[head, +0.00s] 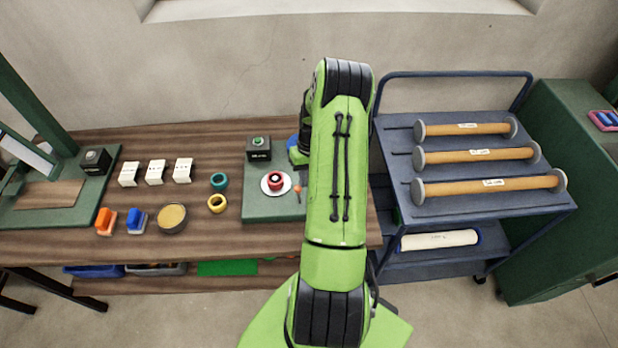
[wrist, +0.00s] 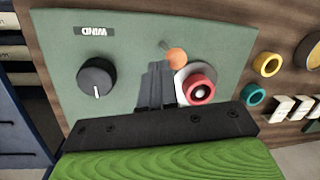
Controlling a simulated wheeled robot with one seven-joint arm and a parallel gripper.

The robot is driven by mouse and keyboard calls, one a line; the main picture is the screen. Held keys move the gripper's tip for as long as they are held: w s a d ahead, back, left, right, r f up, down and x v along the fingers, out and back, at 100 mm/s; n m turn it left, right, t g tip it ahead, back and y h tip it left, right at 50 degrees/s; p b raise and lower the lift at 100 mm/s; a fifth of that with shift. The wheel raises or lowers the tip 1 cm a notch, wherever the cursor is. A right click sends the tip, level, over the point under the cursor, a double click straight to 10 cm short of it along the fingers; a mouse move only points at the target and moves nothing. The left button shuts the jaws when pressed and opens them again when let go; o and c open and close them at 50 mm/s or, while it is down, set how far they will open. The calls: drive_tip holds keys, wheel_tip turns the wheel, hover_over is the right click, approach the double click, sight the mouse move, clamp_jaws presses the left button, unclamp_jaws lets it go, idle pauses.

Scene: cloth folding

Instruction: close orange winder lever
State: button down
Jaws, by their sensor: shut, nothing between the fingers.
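The orange winder lever shows in the wrist view as a round orange knob (wrist: 177,57) with a short grey stem. In the head view its small orange tip (head: 298,189) shows beside my arm. The winder's green base plate (wrist: 125,40) carries a red ring (wrist: 199,90) on a white disc. My gripper (wrist: 159,67) is shut and empty, with its dark fingertips just left of the orange knob in the wrist view. I cannot tell whether they touch it. In the head view my arm hides the gripper and part of the winder.
A black knob (wrist: 97,77) and a WIND label (wrist: 97,30) are on the plate. Teal (head: 219,181) and yellow (head: 217,203) rings, white blocks (head: 155,172) and a round tin (head: 172,217) lie left on the table. A blue cart (head: 392,135) with rollers stands right.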

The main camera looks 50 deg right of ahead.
sight(296, 186)
drive_tip(key=shift+w+a+f+g+h+b, duration=0.1)
drive_tip(key=shift+w+a+g+h+b, duration=0.55)
drive_tip(key=shift+w+a+g+h, duration=0.3)
drive_tip(key=shift+w+a+f+g+h+b, duration=0.1)
drive_tip(key=shift+w+a+g+h+b, duration=0.3)
drive_tip(key=shift+w+a+g+h, duration=0.45)
drive_tip(key=shift+d, duration=0.25)
drive_tip(key=shift+s+d+f+y, duration=0.15)
drive_tip(key=shift+s+d+y, duration=0.15)
drive_tip(key=shift+s+d, duration=0.2)
drive_tip(key=shift+a, duration=0.1)
